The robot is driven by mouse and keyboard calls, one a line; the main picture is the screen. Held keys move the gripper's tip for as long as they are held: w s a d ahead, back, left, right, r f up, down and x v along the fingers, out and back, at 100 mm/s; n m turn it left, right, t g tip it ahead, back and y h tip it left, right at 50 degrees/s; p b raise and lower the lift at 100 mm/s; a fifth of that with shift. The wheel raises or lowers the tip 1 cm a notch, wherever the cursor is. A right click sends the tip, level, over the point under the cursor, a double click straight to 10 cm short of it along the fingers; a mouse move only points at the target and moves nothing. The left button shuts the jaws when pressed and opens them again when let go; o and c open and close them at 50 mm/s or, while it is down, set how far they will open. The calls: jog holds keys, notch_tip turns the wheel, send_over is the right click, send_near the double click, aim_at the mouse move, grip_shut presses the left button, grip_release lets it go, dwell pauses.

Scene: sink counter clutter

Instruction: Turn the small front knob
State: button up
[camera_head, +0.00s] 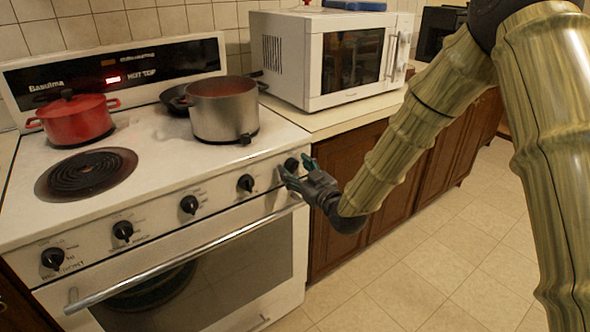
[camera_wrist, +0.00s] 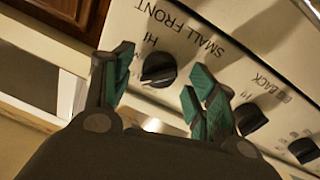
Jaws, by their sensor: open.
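The small front knob (camera_wrist: 158,69) is black and round, next to "HI" and "SMALL FRONT" lettering on the white stove panel (camera_wrist: 190,50). In the head view, it is the rightmost knob (camera_head: 291,164) on the stove front. My gripper (camera_wrist: 155,84) is open, with its green fingers on either side of the knob in the wrist view. In the head view, my gripper (camera_head: 296,174) is at the panel's right end, right by the knob and partly over it. Whether the fingers touch the knob cannot be told.
Several more black knobs, such as the neighbouring one (camera_head: 245,183), line the panel to the left. The oven handle (camera_head: 190,262) runs below. A steel pot (camera_head: 222,112) and red pot (camera_head: 75,119) stand on the stovetop. A microwave (camera_head: 330,55) stands right. The floor is clear.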

jog(key=shift+w+a, duration=0.15)
jog(key=shift+w, duration=0.05)
jog(key=c, duration=1)
jog(key=shift+m, duration=0.5)
jog(key=shift+c, duration=0.2)
jog(key=o, duration=1)
jog(key=shift+o, duration=0.2)
jog(key=v, duration=1.2)
